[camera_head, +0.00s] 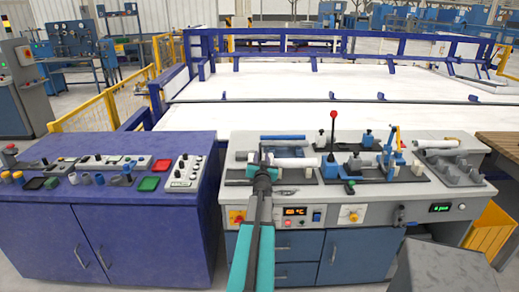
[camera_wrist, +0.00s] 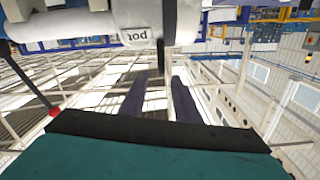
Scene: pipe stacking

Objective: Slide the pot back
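The pot is a white rounded fitting on a white pipe, with a "pot" label (camera_wrist: 136,36) at the top of the wrist view. In the head view, the white pipe (camera_head: 296,162) lies across the left half of the grey workbench. My gripper (camera_head: 262,152) is over that bench beside the pipe's left end and hides part of it.
A red-knobbed lever (camera_head: 333,116) and blue clamp parts (camera_head: 388,155) stand to the right on the workbench. A blue pipe (camera_head: 283,137) lies behind the white one. The purple control cabinet (camera_head: 105,225) is at left. A grey box (camera_head: 438,270) stands at front right.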

